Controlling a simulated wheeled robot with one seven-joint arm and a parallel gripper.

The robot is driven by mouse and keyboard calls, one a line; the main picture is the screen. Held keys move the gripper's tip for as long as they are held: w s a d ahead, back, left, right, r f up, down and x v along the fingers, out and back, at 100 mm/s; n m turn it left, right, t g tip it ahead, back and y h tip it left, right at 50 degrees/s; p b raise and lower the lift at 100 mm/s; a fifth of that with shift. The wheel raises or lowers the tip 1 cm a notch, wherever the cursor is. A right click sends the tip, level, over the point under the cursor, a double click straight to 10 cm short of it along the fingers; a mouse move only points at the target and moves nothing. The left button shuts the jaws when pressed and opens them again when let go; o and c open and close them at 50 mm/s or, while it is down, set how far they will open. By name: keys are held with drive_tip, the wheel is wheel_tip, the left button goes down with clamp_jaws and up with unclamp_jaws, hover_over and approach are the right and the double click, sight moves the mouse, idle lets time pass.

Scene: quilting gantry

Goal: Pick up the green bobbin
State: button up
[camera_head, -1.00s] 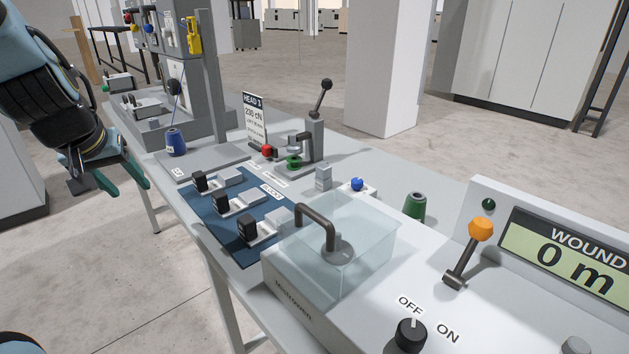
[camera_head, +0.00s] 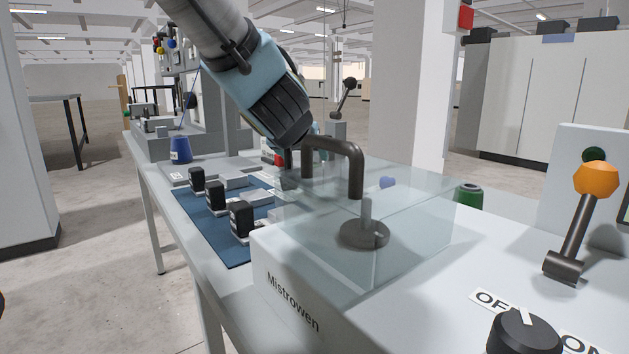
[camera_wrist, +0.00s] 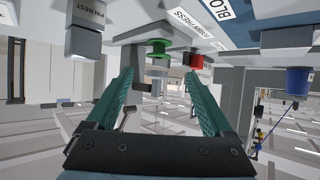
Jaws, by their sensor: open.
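The green bobbin (camera_wrist: 158,48) shows in the wrist view, upside down, at the bobbin press, just beyond and between my two teal fingertips. My gripper (camera_wrist: 158,76) is open and empty, with its fingers apart and pointing towards the bobbin. I cannot tell whether the bobbin is between the fingers in depth. A red knob (camera_wrist: 193,62) is close to the right fingertip in the wrist view. In the head view my arm and the clear cover hide the bobbin and the fingers.
The clear cover (camera_head: 410,235) with a dark handle (camera_head: 352,165) stands in front of the press. A pin rest block (camera_wrist: 85,40) is left of the bobbin in the wrist view.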

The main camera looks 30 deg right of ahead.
drive_tip(key=shift+x, duration=1)
drive_tip(key=b+x, duration=0.2)
drive_tip(key=x, duration=0.1)
drive_tip(key=f+b+x, duration=0.1)
drive_tip(key=shift+d+f, duration=0.15)
drive_tip(key=shift+d, duration=0.05)
drive_tip(key=shift+w+d, duration=0.15)
drive_tip(key=shift+w, duration=0.1)
clamp_jaws()
